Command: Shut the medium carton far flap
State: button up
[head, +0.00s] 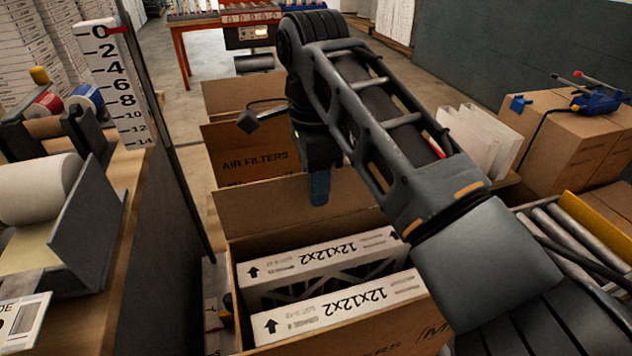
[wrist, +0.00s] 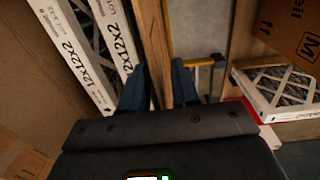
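An open carton (head: 236,300) stands in the foreground of the head view, holding white-edged filters (head: 335,310) marked 12x12x2. Its brown far flap (head: 275,212) stands up behind the filters. My gripper (head: 320,188) points down at the top of this flap, and one blue finger shows in front of it. In the wrist view, the two blue fingers (wrist: 160,88) are apart, with a strip of cardboard (wrist: 153,35) between them. The filters (wrist: 75,60) lie left of the fingers. Whether the fingers touch the cardboard is unclear.
Another open carton (head: 250,155) marked AIR FILTERS stands just behind. A bench with a paper roll (head: 40,188) and a height scale (head: 112,85) is at left. A roller conveyor (head: 570,245) and closed cartons (head: 565,130) are at right.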

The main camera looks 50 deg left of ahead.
jog(key=shift+f, duration=0.1)
jog(key=shift+c, duration=0.2)
grip_shut()
dwell(1.2)
